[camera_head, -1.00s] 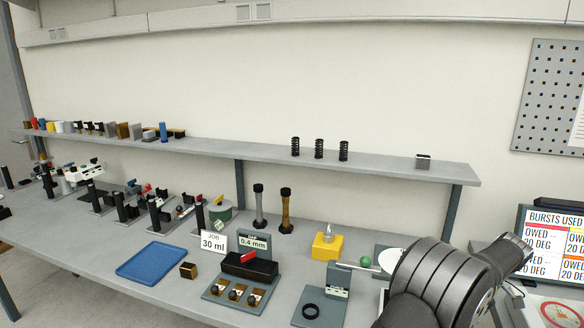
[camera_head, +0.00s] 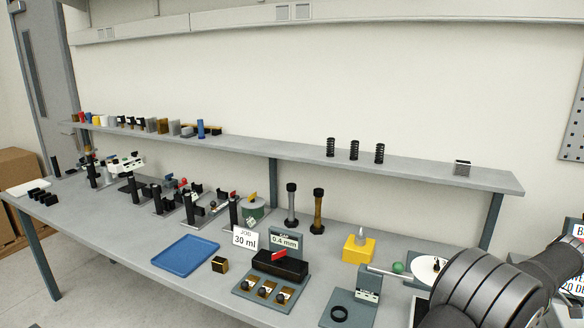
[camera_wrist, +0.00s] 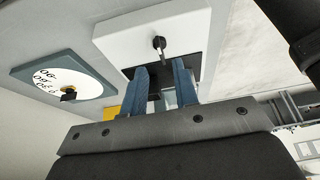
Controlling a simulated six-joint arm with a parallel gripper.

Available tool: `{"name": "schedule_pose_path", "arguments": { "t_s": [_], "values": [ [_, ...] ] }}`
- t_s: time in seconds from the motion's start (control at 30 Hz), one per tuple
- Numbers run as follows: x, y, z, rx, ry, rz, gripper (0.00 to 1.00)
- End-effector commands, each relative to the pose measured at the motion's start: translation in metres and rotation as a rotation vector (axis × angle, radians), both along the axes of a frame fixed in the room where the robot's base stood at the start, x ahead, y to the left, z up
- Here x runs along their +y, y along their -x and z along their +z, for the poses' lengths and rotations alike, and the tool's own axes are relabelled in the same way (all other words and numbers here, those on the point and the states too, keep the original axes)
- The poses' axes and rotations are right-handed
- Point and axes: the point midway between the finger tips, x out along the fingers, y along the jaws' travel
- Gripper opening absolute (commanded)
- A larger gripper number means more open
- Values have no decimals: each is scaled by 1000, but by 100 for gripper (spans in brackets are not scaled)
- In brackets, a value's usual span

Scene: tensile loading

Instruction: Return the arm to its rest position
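My arm shows in the head view at the lower right, over the right end of the bench, and my gripper is outside that view. In the wrist view my gripper (camera_wrist: 160,78) shows two blue-grey fingers with a clear gap between the tips. The gripper is open, and I see nothing pinched between the tips. A white box with a dark plate (camera_wrist: 205,58) and a black knob (camera_wrist: 159,43) lies beyond the fingers. I cannot tell how far off it is.
The bench (camera_head: 130,238) holds a blue tray (camera_head: 186,255), a black block (camera_head: 280,264), a yellow block (camera_head: 358,249) and a white disc (camera_head: 427,268) close to my arm. A shelf (camera_head: 420,172) with springs runs behind. The wrist view shows a marked white disc (camera_wrist: 62,82).

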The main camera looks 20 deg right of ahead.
Motion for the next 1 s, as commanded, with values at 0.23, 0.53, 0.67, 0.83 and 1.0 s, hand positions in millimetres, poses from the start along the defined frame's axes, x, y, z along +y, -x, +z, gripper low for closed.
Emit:
{"name": "schedule_pose_path", "arguments": {
  "t_s": [0.23,0.53,0.67,0.83,1.0],
  "values": [
    [-15,13,45,0,3,0,27],
    [-27,25,87,0,1,0,27],
    [-30,29,99,-1,1,1,27],
    [-32,31,108,0,-2,2,27],
    [-27,26,92,1,-3,1,27]
  ]
}}
